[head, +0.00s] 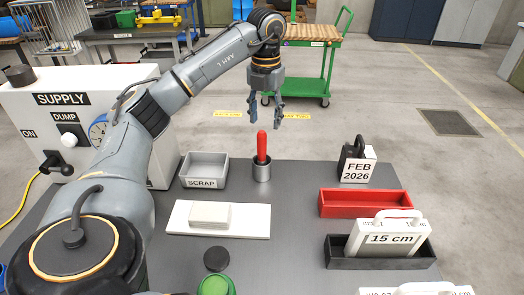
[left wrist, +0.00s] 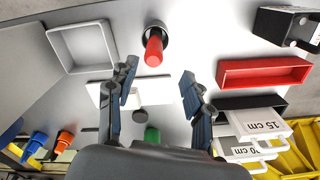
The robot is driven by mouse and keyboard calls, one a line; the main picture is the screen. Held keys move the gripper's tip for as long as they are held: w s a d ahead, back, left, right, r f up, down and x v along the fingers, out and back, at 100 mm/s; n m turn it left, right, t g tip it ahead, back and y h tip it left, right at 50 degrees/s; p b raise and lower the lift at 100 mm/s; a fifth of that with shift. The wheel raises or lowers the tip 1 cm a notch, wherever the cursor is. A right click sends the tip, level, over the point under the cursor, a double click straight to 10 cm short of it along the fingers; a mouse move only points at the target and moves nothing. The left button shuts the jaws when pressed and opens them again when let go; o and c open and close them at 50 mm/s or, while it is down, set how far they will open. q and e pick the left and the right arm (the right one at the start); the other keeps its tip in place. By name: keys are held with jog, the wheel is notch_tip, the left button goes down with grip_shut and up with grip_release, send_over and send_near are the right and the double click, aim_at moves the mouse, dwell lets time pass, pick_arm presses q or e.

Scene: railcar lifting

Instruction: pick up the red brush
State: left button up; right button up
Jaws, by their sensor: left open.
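My right gripper is in neither view.
The grey SCRAP tray (head: 204,182) stands left of the cup, and a white board (head: 248,222) with a pale block (head: 210,214) lies in front.

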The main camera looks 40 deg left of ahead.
aim_at(262, 132)
pick_arm(q)
notch_tip(262, 132, down, 2)
jog(key=shift+w+a, duration=0.1)
jog(key=shift+a, duration=0.05)
jog(key=shift+s+a+f+p, duration=0.1)
jog(key=shift+s+f+p, duration=0.2)
jog(key=shift+f, duration=0.3)
jog(key=f, duration=0.4)
jog(key=shift+s+a+f+p, duration=0.1)
jog(key=shift+a+f+p, duration=0.1)
jog(key=shift+p, duration=0.15)
jog(key=shift+r, duration=0.1)
jog(key=shift+c, duration=0.4)
grip_shut()
